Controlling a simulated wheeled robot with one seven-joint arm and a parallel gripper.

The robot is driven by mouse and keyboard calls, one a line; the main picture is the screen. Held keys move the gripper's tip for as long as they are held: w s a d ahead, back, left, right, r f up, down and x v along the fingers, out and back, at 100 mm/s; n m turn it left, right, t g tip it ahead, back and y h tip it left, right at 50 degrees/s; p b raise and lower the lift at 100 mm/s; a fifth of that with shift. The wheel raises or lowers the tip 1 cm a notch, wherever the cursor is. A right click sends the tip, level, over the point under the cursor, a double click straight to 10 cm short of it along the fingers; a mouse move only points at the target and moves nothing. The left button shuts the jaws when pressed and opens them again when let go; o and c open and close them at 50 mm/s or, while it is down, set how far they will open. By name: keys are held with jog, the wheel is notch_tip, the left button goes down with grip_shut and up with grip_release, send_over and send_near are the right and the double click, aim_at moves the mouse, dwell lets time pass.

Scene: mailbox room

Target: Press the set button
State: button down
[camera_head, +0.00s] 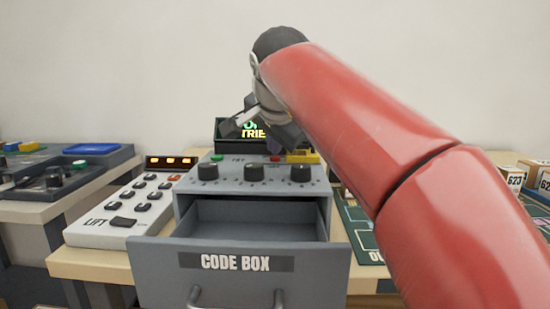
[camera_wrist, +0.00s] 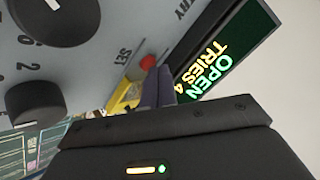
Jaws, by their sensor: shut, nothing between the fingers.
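The set button is a small red button (camera_head: 275,158) on the sloped top of the grey code box (camera_head: 225,187). In the wrist view the red button (camera_wrist: 148,62) sits beside the printed word SET. My gripper (camera_head: 276,146) is over the back of the box, just above the red button. In the wrist view my gripper's fingers (camera_wrist: 158,86) are together and empty, with their tips close to the red button. I cannot tell whether they touch it.
The drawer (camera_head: 250,215) is open and looks empty. A green display (camera_wrist: 211,69) reads OPEN, TRIES 4. Knobs (camera_wrist: 38,101), a green button (camera_head: 217,157) and a yellow part (camera_head: 304,157) are nearby. A white LIFT keypad (camera_head: 125,210) stands left; small numbered boxes (camera_head: 514,180) stand right.

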jog(key=shift+f, duration=0.3)
jog(key=shift+r, duration=0.15)
dwell(0.3)
jog(key=shift+r+p, duration=0.7)
jog(key=shift+r, duration=0.05)
notch_tip(320, 180, up, 3)
jog(key=p, duration=0.3)
notch_tip(320, 180, up, 2)
dwell(0.6)
